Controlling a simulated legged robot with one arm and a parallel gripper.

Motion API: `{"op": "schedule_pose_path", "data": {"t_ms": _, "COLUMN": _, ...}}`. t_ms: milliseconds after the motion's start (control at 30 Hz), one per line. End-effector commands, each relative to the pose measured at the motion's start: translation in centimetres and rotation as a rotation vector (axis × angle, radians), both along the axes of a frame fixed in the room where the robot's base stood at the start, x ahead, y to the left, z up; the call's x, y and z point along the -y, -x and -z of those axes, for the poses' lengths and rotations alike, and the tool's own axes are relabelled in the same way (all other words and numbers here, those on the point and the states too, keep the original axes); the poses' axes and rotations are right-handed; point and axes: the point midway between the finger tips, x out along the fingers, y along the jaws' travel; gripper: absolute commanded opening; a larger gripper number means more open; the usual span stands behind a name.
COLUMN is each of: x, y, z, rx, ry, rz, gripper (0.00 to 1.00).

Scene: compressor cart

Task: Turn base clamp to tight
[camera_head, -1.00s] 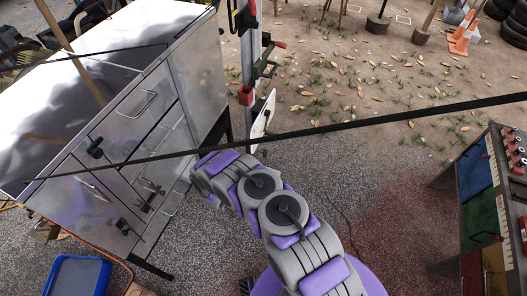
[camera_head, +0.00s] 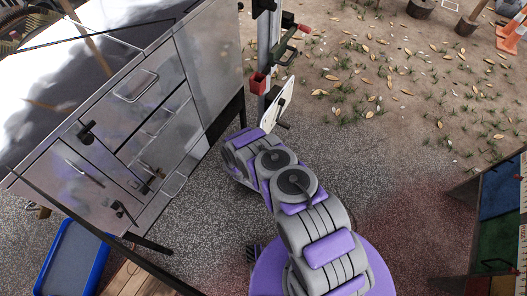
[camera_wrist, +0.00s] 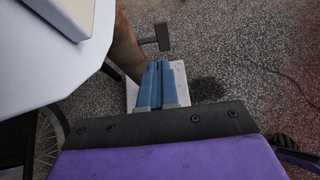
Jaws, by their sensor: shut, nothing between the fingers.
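My gripper (camera_wrist: 156,84) shows in the wrist view as two blue fingers pressed side by side, shut and empty. A black T-shaped handle (camera_wrist: 162,38) stands just beyond the fingertips, beside a brown post (camera_wrist: 126,48); it looks apart from the fingers. I cannot tell for sure whether this handle belongs to the base clamp. In the head view my arm reaches toward the foot of a metal post, and my fingers are hidden behind the arm. The post carries a red block (camera_head: 258,83), a green lever with a red grip (camera_head: 287,44), and a white plate (camera_head: 279,104) with a black crank.
A metal cabinet (camera_head: 205,60) with drawers and handles stands left of my arm. A blue bin (camera_head: 72,262) is at lower left. A game table (camera_head: 500,212) stands at right. Speckled ground between is clear. The wrist view shows a white surface (camera_wrist: 45,65) close at left.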

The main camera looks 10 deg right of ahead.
Motion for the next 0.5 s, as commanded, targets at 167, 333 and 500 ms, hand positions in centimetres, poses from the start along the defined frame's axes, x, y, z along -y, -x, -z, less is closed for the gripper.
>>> {"op": "schedule_pose_path", "data": {"t_ms": 167, "x": 2.1, "y": -2.3, "z": 2.4, "rx": 0.002, "ry": -0.003, "rz": 0.003, "gripper": 0.00}}
{"op": "schedule_pose_path", "data": {"t_ms": 333, "x": 3.3, "y": -4.4, "z": 3.7, "rx": 0.001, "ry": -0.001, "rz": 0.001, "gripper": 0.00}}
{"op": "schedule_pose_path", "data": {"t_ms": 500, "x": 4.2, "y": -5.9, "z": 4.2, "rx": 0.005, "ry": 0.002, "rz": 0.001, "gripper": 0.00}}
